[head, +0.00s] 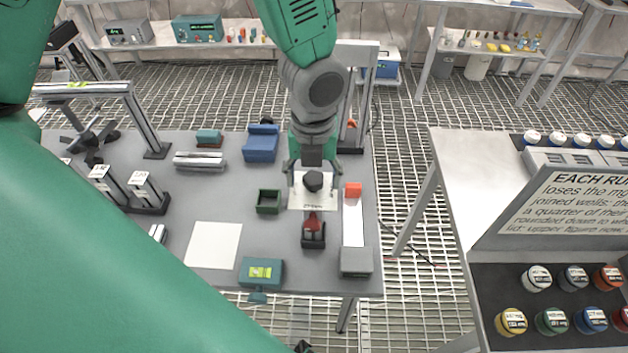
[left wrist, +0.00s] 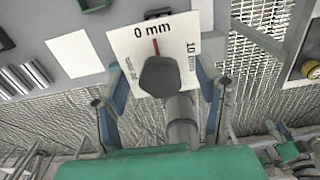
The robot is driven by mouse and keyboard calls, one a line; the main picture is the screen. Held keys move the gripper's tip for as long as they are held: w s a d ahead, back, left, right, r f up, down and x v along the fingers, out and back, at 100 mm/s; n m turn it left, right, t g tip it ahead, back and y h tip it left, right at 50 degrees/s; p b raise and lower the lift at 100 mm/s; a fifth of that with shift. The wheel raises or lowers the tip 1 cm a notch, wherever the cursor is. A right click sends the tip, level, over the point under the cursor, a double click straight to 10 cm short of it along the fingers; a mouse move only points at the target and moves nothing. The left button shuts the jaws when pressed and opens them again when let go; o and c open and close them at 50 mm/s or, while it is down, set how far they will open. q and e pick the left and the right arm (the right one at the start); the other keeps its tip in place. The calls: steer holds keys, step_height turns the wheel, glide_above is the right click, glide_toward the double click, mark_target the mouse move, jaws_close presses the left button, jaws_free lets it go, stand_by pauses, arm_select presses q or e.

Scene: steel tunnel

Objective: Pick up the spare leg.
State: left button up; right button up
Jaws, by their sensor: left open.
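I cannot tell for certain which thing is the spare leg. Silver bars (head: 199,161) lie on the grey table in the head view, left of the blue block; metal bars (left wrist: 24,78) also show at the left of the left wrist view. My left gripper (head: 313,172) is open and empty over the table's right part. Its fingers (left wrist: 157,82) stand apart around a white "0 mm" card (left wrist: 150,45) with a dark knob (left wrist: 160,77). A grey cylinder (left wrist: 182,122) shows below the knob; whether it touches a finger is unclear. My right gripper is not seen.
The grey table (head: 185,190) also holds a metal arch (head: 140,115), a blue block (head: 262,143), a green open box (head: 268,201), a white sheet (head: 214,244) and a teal box (head: 261,271). A sign board (head: 570,200) stands at the right. Grating floor lies between.

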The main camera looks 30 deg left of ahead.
arm_select(q)
steer(key=shift+w+f, duration=0.15)
steer(key=shift+f, duration=0.3)
steer(key=shift+r, duration=0.1)
jaws_close()
